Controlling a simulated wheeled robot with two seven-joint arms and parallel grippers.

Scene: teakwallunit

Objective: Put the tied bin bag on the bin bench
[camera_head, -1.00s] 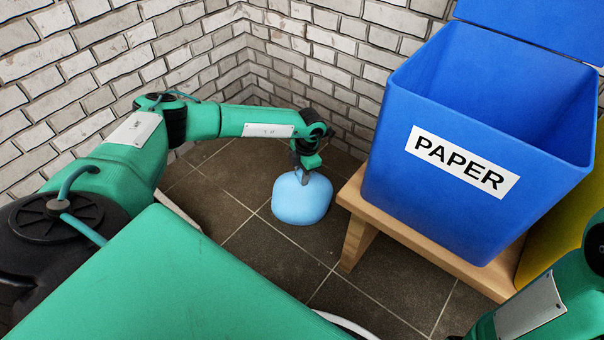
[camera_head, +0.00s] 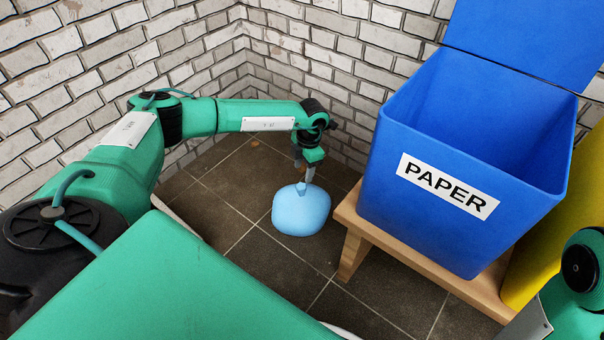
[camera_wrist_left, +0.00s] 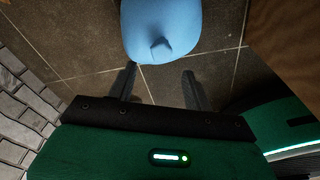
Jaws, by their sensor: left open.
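The light blue tied bin bag (camera_head: 301,212) stands on the dark tiled floor, left of the bench, with its knot upward. In the left wrist view the bag (camera_wrist_left: 160,32) is at the top, its knot pointing toward the gripper. My left gripper (camera_head: 304,171) is open and empty, just above and behind the knot in the head view. In the left wrist view its two fingers (camera_wrist_left: 159,80) are apart, with bare floor between them and the bag beyond their tips. The wooden bin bench (camera_head: 404,252) is to the right. My right gripper is out of view.
A blue PAPER bin (camera_head: 380,185) with its lid up stands on the bench, and a yellow bin (camera_head: 535,258) is to its right. A narrow strip of bench top is bare at the left. Brick walls (camera_head: 210,60) meet behind the bag.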

